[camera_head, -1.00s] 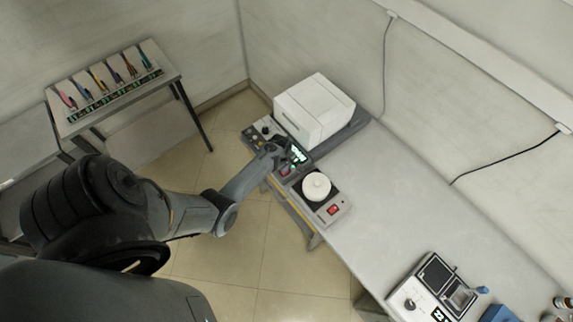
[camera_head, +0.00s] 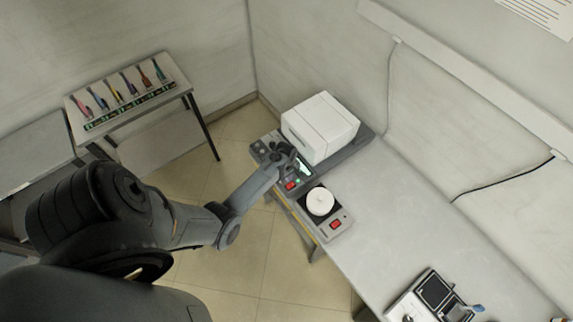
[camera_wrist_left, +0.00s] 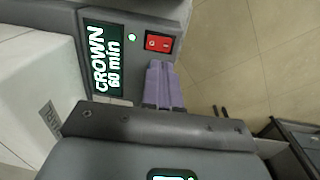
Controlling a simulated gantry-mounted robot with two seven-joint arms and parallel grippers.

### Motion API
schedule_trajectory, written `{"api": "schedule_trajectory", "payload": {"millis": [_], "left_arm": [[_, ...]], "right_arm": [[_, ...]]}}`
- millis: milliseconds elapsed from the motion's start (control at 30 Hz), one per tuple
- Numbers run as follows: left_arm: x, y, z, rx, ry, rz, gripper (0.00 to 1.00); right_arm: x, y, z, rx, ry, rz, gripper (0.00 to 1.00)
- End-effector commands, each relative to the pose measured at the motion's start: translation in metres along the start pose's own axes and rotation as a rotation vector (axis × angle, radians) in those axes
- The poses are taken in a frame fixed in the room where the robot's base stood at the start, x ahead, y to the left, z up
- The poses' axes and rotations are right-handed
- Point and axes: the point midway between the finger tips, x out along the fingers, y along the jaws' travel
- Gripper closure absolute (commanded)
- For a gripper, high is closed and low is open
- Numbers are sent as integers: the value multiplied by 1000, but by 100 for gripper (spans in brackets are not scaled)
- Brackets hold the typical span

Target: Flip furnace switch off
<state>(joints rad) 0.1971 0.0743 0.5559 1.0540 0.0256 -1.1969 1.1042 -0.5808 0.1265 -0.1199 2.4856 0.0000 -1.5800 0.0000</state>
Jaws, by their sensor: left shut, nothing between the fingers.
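The furnace (camera_head: 322,128) is a white box on a grey base at the back end of the bench. Its front panel has a lit display (camera_wrist_left: 105,60) reading "CROWN 60 min", a small green light and a red rocker switch (camera_wrist_left: 158,42). The switch also shows in the head view (camera_head: 291,186). My left gripper (camera_wrist_left: 161,66) is shut and empty, its purple fingers together just beside the switch's lower edge in the wrist view. I cannot tell whether they touch it. In the head view the gripper (camera_head: 286,158) is over the front panel. My right gripper is out of view.
A hot-plate-like device (camera_head: 340,225) with a white round top and its own red switch stands beside the furnace. Another instrument (camera_head: 432,295) is further along the bench. A side table (camera_head: 178,78) at left holds several coloured tools. The bench between is clear.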

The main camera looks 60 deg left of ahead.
Motion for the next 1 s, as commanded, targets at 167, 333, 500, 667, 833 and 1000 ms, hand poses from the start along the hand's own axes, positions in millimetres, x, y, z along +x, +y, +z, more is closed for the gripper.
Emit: {"api": "schedule_trajectory", "payload": {"millis": [167,333,500,667,833,1000], "left_arm": [[-31,-1,0,-1,0,2,100],[-55,-1,0,1,1,1,100],[-70,-1,0,1,0,0,100],[-76,-1,1,1,-1,-2,100],[-77,-1,0,1,-1,-1,100],[-77,-1,0,1,-1,-1,100]], "right_arm": [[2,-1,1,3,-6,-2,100],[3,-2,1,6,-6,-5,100],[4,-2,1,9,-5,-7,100],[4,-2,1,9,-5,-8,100],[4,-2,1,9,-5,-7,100],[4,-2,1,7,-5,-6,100]]}}
